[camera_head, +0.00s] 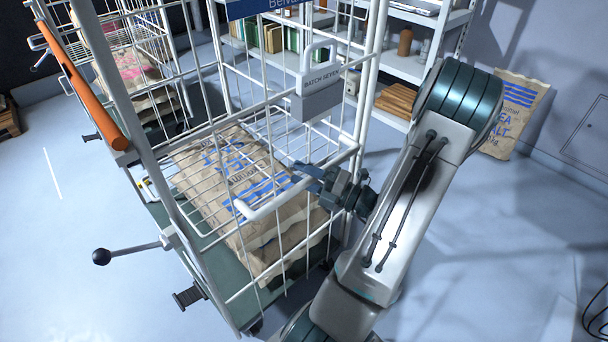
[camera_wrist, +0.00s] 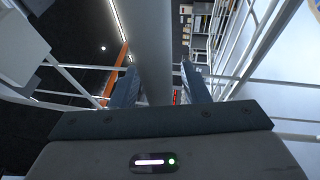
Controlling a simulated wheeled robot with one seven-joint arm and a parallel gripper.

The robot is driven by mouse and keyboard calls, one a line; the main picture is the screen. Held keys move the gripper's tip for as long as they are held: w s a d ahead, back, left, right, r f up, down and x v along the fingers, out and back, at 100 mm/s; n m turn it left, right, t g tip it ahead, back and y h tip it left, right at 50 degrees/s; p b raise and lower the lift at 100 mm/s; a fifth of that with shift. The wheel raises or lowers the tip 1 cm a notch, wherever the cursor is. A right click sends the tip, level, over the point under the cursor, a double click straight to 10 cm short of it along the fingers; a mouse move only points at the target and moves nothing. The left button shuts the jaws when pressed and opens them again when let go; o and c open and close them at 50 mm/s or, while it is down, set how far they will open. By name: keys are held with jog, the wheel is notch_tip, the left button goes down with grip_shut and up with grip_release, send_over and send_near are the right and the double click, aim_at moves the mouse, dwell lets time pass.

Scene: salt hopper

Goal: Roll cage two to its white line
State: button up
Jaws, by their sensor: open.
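A white wire roll cage (camera_head: 358,110) with an orange push bar (camera_head: 82,92) stands in front of me, with paper salt sacks (camera_head: 228,195) on its green deck. No cage number is readable, so I cannot tell whether it is cage two. My gripper (camera_head: 306,178) is open at the right end of the cage's white looped handle (camera_head: 262,210). In the wrist view a thick pale bar (camera_wrist: 152,45) runs between the spread fingers of my gripper (camera_wrist: 160,88); contact cannot be told. A short white line (camera_head: 52,174) lies on the floor at left.
A black-knobbed lever (camera_head: 102,256) sticks out left. Another loaded cage (camera_head: 165,45) stands behind left. Shelving (camera_head: 400,65) and a salt sack (camera_head: 512,115) are at back right. Floor at left is mostly clear.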

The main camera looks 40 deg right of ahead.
jog(key=shift+c, duration=0.2)
grip_shut()
jog(key=shift+s+p, duration=0.2)
jog(key=shift+p, duration=0.2)
jog(key=shift+s+p, duration=0.3)
jog(key=shift+p, duration=0.25)
jog(key=shift+s+d, duration=0.15)
jog(key=shift+s, duration=0.45)
jog(key=shift+c, duration=1.8)
grip_release()
jog(key=o, duration=0.4)
jog(key=shift+w, duration=0.25)
